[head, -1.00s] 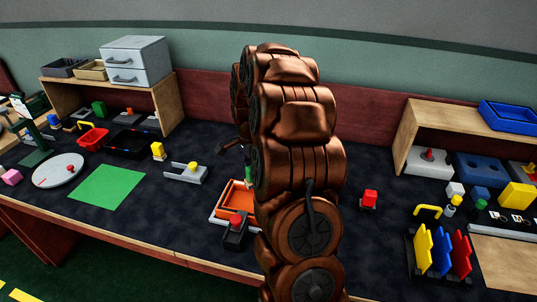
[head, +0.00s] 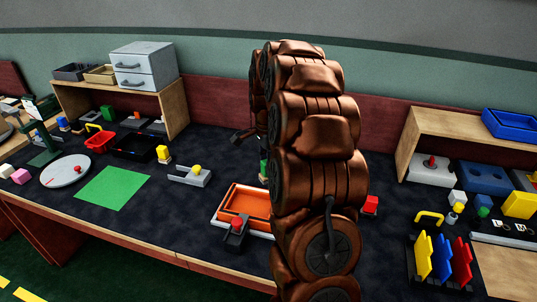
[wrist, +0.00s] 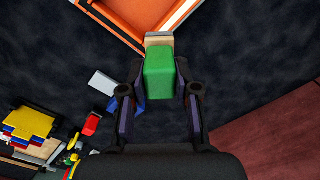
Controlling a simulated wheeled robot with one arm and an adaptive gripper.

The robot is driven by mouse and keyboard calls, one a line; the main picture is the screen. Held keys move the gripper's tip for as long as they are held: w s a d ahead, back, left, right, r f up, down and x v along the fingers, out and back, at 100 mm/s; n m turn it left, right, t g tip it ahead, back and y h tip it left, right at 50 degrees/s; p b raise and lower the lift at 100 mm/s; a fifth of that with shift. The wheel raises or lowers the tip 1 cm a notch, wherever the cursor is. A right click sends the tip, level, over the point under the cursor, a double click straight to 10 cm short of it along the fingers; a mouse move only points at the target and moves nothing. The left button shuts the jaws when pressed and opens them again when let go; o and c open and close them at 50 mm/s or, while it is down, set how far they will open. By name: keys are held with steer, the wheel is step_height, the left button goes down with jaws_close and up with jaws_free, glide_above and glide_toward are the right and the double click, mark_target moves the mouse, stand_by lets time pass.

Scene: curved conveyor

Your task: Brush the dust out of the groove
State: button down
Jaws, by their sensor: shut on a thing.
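My gripper (wrist: 158,98) is shut on the green handle of a brush (wrist: 160,72), whose pale bristle end points toward an orange tray (wrist: 122,14). In the wrist view the brush shows beside the tray's corner; I cannot tell its height or whether it touches. In the head view the orange tray (head: 243,203) with a white rim lies on the dark table, partly behind my arm. A bit of green, likely the handle (head: 264,168), shows at the arm's left edge. My gripper is mostly hidden there. No groove or dust can be made out clearly.
A dark block with a red button (head: 236,232) stands at the tray's front edge. A grey bracket with a yellow knob (head: 192,175) and a green mat (head: 113,188) lie left. A red block (head: 370,205) and a coloured rack (head: 440,255) stand right.

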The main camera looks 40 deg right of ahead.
steer(key=shift+r, duration=1.45)
